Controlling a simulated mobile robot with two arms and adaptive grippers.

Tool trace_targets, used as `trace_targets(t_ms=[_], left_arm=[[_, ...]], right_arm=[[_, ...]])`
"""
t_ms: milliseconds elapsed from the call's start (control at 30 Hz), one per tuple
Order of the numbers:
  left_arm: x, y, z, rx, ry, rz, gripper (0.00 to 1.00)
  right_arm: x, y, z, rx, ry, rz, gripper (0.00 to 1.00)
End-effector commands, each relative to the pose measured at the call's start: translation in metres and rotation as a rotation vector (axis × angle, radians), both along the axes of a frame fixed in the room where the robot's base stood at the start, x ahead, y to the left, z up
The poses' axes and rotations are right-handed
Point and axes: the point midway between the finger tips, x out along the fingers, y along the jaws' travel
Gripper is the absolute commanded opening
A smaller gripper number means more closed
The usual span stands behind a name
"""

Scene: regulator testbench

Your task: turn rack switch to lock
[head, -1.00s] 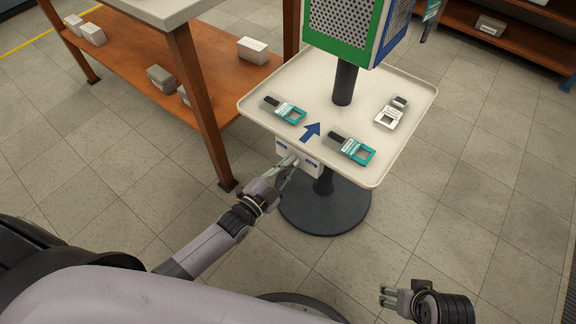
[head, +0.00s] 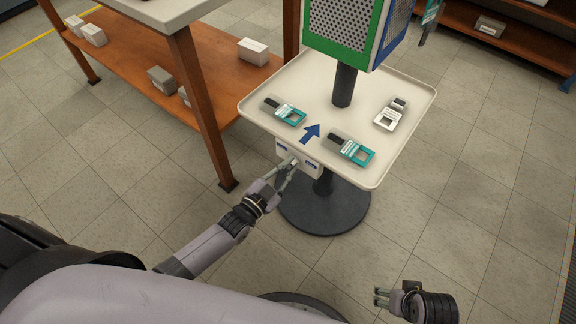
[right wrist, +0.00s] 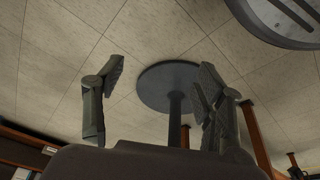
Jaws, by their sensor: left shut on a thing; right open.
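The rack is a stand with a white tray (head: 372,75) on a post over a round black base (head: 322,211). A small white switch panel (head: 312,166) with blue labels hangs under the tray's front edge. My left gripper (head: 291,163) is at this panel, its fingers shut on the small switch at its middle. The fingers mostly hide the switch, so its angle cannot be told. My right gripper (head: 379,298) is open and empty, low over the floor at the lower right; its two fingers (right wrist: 155,95) stand apart in the right wrist view.
Teal-and-grey devices (head: 350,149) and (head: 285,112) and a white-grey one (head: 391,114) lie on the tray, with a blue arrow (head: 310,132) between. A green perforated panel (head: 341,28) stands above. A wooden shelf (head: 150,65) with boxes is at left. Floor at right is clear.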

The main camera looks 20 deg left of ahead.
Motion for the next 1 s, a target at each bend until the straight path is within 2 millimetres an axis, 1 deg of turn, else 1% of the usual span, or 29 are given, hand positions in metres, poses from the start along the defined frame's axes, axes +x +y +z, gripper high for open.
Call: trace_targets(t_ms=[200,500,1000], left_arm=[[-0.001,0.000,0.000,-0.192,0.074,-0.001,0.00],[0.000,0.000,0.000,-0.460,0.169,-0.001,0.00],[-0.001,-0.001,-0.001,-0.892,0.327,0.000,0.00]], right_arm=[[-0.001,0.000,-0.014,-0.001,0.010,0.001,0.64],[-0.003,0.000,-0.027,-0.002,0.016,0.001,0.64],[-0.003,0.000,-0.030,-0.002,0.020,0.002,0.64]])
